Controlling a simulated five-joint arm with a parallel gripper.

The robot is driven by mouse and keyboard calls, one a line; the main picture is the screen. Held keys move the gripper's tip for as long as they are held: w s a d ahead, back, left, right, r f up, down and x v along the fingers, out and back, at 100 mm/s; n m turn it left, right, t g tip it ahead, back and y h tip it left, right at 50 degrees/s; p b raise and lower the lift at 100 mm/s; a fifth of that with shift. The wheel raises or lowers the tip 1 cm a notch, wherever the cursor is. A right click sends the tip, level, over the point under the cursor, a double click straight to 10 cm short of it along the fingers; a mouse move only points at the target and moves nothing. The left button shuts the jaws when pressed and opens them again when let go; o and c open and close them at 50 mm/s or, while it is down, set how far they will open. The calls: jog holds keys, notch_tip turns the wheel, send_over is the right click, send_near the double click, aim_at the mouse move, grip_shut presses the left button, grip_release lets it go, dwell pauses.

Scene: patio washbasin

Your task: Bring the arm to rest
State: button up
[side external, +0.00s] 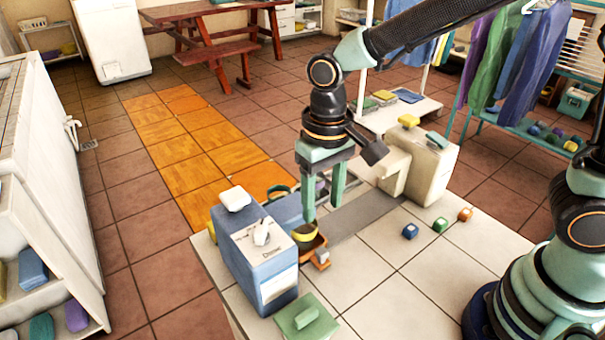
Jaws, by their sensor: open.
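My gripper (322,200) points down over the white tiled top, with its two green fingers apart and open. A yellow round thing (304,233) sits at an orange-brown holder (318,254) just below the left fingertip. I cannot tell whether the fingertip touches it. My arm comes in from the upper right. Part of the area behind the fingers is hidden.
A blue box (262,265) with a white item on it stands left of my gripper. A beige block (418,168) stands to the right. Small blue (410,231), green (440,225) and orange (465,214) cubes lie on the tiles. A green block (305,318) sits in front.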

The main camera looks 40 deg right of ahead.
jog(key=shift+r, duration=0.25)
jog(key=s+d+r+t, duration=0.2)
jog(key=d+r, duration=0.2)
jog(key=d, duration=0.4)
jog(key=s+d+r+t, duration=0.1)
jog(key=d+r+t, duration=0.2)
jog(key=d+r, duration=0.2)
jog(key=d, duration=0.3)
jog(key=shift+s+d+r+t, duration=0.3)
jog(key=shift+s, duration=0.05)
